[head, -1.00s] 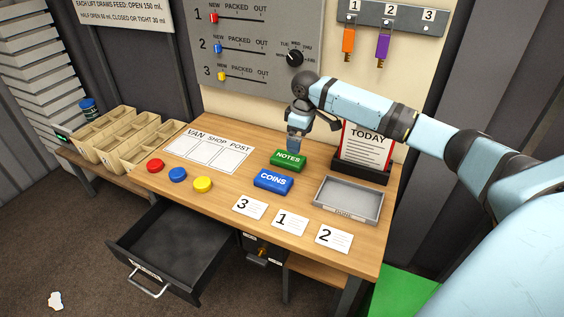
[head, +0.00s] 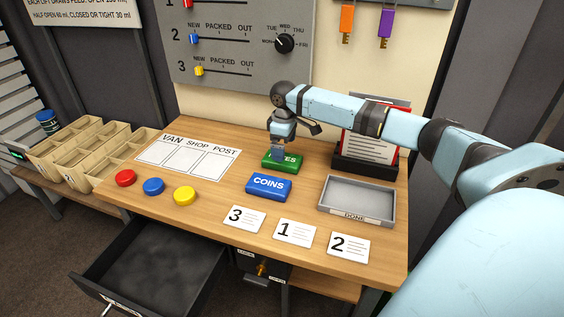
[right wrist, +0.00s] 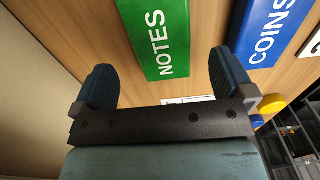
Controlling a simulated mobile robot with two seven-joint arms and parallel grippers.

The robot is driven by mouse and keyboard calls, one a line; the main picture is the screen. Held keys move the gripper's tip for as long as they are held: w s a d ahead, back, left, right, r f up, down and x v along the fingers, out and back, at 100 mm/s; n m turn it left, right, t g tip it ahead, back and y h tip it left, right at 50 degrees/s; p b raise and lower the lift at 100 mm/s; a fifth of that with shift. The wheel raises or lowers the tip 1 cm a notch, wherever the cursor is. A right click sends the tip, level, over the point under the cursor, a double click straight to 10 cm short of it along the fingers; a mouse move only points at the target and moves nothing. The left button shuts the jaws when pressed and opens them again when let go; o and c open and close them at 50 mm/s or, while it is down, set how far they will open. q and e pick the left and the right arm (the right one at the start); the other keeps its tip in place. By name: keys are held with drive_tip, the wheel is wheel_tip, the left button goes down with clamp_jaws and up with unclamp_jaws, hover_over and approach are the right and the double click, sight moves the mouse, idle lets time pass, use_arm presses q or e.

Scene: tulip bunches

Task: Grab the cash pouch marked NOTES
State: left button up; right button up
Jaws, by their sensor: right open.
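The green pouch marked NOTES (head: 290,164) lies on the wooden desk behind the blue COINS pouch (head: 269,187). My right gripper (head: 278,155) points down over it and hides the first letters of its label in the head view. In the right wrist view the right gripper (right wrist: 160,78) is open and empty. The NOTES pouch (right wrist: 160,35) shows between its two dark blue fingers, and the COINS pouch (right wrist: 270,32) lies outside the right-hand finger. Whether the fingers reach down beside the pouch I cannot tell. My left gripper is not in view.
A grey tray marked DONE (head: 357,212) and a black holder with a card (head: 368,160) stand to the right. Cards 3, 1 and 2 lie along the front edge. Red, blue and yellow buttons (head: 153,187) are at the left. A dark drawer (head: 150,262) is open below.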

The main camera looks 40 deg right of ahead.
wheel_tip(320, 180, down, 6)
drive_tip(key=shift+w+a+r+b, duration=0.15)
drive_tip(key=shift+b, duration=0.3)
drive_tip(key=shift+r, duration=0.1)
drive_tip(key=c, duration=1)
